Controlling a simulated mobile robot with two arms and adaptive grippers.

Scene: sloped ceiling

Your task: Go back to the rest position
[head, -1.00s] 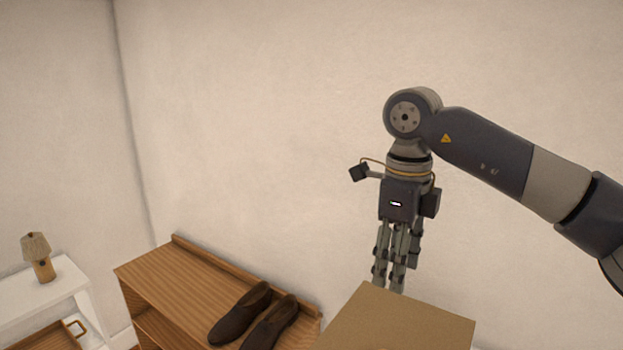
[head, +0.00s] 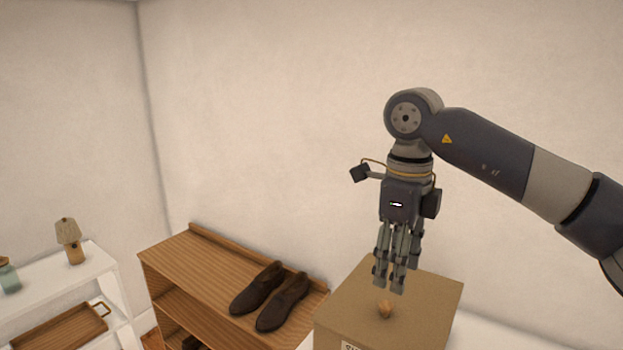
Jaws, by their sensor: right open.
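My right gripper (head: 391,284) hangs fingers down in the head view, its arm coming in from the right. It is open, and nothing shows between its fingers. In the picture its fingertips overlap the top of a cardboard box (head: 433,306). A small brown object (head: 385,309) lies on the box top just below the fingertips, apart from them. My left gripper is not in view.
A wooden shoe rack (head: 185,265) stands left of the box, with a pair of dark brown shoes (head: 283,301) on top. The wall behind is bare.

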